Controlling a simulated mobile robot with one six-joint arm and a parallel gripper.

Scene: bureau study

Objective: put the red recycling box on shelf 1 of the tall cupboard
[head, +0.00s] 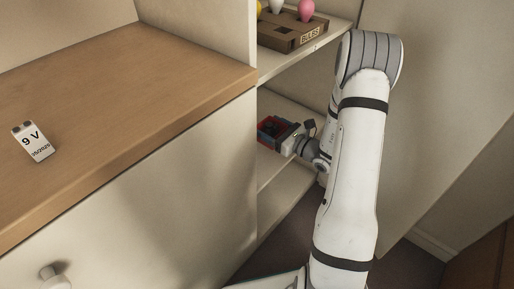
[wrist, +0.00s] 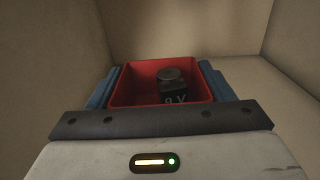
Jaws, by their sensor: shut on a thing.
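The red recycling box (wrist: 160,83) is inside a cream compartment in the wrist view, with a dark 9 V battery (wrist: 172,86) in it. My gripper (wrist: 160,95) has one blue finger on each side of the box and is shut on it. In the head view the red box (head: 270,127) shows small between my gripper (head: 274,131) and the cupboard's side panel, partly hidden. It is inside the tall cupboard (head: 284,105), at the level below the shelf with bulbs. Whether the box touches the shelf under it cannot be told.
A cardboard box marked BULBS (head: 292,32) with several bulbs stands on the shelf above. The cupboard's side walls stand close around my gripper.

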